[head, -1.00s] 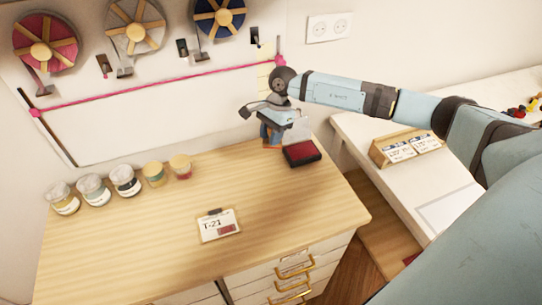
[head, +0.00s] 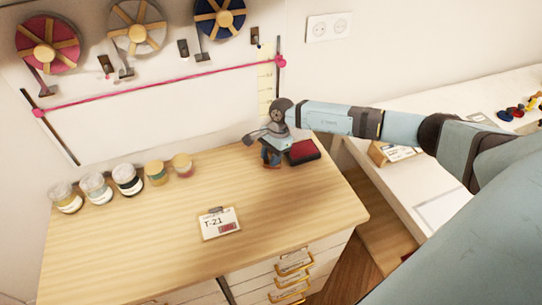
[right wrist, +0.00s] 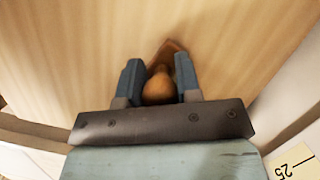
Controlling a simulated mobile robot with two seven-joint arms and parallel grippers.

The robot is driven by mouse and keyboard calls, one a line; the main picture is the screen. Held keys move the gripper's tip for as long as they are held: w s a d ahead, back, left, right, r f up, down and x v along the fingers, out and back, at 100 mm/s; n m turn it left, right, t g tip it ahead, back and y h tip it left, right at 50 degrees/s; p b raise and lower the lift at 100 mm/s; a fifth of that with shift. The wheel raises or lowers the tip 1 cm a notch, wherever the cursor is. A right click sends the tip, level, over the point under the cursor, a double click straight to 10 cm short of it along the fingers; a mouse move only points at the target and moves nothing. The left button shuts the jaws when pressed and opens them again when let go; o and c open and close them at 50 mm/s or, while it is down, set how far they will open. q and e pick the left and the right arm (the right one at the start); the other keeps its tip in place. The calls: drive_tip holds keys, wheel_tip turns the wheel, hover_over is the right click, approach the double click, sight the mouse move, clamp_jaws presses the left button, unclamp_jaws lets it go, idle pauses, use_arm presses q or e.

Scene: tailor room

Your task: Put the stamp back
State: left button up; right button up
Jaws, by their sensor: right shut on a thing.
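The stamp has a rounded orange-brown wooden handle (right wrist: 158,90) and a wooden base that shows beyond it in the right wrist view. My right gripper (head: 271,158) is shut on the stamp, with one blue finger on each side of the handle. In the head view the gripper points down close to the tabletop, just left of the red ink pad (head: 303,151), and mostly hides the stamp. I cannot tell whether the stamp's base touches the table. My left gripper is not in view.
A card marked T-21 (head: 220,223) with a red patch lies on the wooden tabletop (head: 150,235). Several jars (head: 127,180) stand along the back left. Ribbon spools (head: 135,28) hang on the wall. A white table (head: 450,165) with a card holder stands at right.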

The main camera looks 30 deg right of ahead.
drive_tip(key=shift+f, duration=0.25)
drive_tip(key=o, duration=0.9)
drive_tip(key=shift+r, duration=0.1)
drive_tip(key=shift+r, duration=0.25)
drive_tip(key=shift+d+r, duration=0.2)
drive_tip(key=shift+r, duration=0.05)
drive_tip(key=b+v, duration=0.2)
drive_tip(key=v, duration=0.9)
drive_tip(key=shift+r, duration=0.15)
